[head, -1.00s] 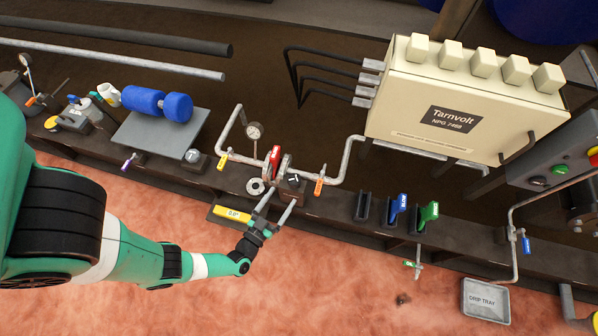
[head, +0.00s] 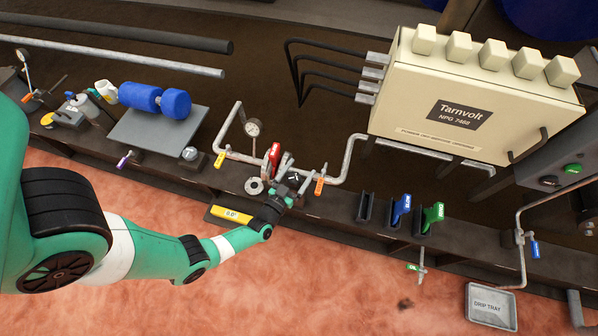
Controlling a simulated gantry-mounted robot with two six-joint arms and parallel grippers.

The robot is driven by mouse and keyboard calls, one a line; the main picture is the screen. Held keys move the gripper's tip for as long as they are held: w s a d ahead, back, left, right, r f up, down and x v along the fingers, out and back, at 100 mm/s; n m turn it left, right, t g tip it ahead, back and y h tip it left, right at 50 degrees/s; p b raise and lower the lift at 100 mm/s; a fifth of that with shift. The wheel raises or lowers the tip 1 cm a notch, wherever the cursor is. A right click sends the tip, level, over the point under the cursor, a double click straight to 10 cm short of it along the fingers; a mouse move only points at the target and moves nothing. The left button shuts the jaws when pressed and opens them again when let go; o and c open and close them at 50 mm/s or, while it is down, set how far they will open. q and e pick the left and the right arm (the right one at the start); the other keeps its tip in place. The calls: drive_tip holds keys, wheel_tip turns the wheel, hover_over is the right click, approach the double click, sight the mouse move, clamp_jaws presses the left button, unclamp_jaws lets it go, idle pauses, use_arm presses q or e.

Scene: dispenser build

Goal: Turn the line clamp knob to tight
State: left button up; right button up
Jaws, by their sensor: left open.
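The line clamp knob (head: 294,179) is a small dark knob with a pale mark, on a dark block beside the pipe run near the middle of the head view. My left gripper (head: 297,175) is open at it, its two fingers reaching to either side of the knob. The fingers and wrist cover part of the knob and its block, so I cannot tell whether they touch it. A red tag or lever (head: 273,154) stands just left of the knob. My right gripper is not in view.
A pressure gauge (head: 253,128) and pipe stand behind on the left, with a grey ring (head: 254,186) beside the wrist. An orange tag (head: 319,186) hangs close on the right. A yellow level (head: 231,214) lies below. The big Tarnvolt box (head: 420,115) stands back right.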

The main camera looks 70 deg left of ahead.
use_arm(q)
drive_tip(key=c, duration=1.4)
drive_tip(key=shift+m+t+h, duration=0.5)
drive_tip(key=shift+m+h, duration=0.1)
drive_tip(key=shift+h, duration=0.1)
drive_tip(key=m+t+h, duration=0.1)
drive_tip(key=m+h, duration=0.1)
drive_tip(key=d+m+t+h, duration=0.1)
drive_tip(key=h, duration=0.2)
drive_tip(key=shift+w+m+h, duration=0.2)
drive_tip(key=shift+m+h, duration=0.1)
drive_tip(key=shift+m, duration=0.1)
drive_tip(key=shift+w+d+r+m+t+h, duration=0.15)
drive_tip(key=shift+d+m+h, duration=0.2)
drive_tip(key=shift+m+h, duration=1)
drive_tip(key=shift+s+d+f+m+t+h, duration=0.25)
drive_tip(key=shift+m+h, duration=0.5)
drive_tip(key=shift+h, duration=1.2)
drive_tip(key=shift+w+d+r, duration=0.1)
drive_tip(key=shift+w+r, duration=0.1)
drive_tip(key=o, duration=1.4)
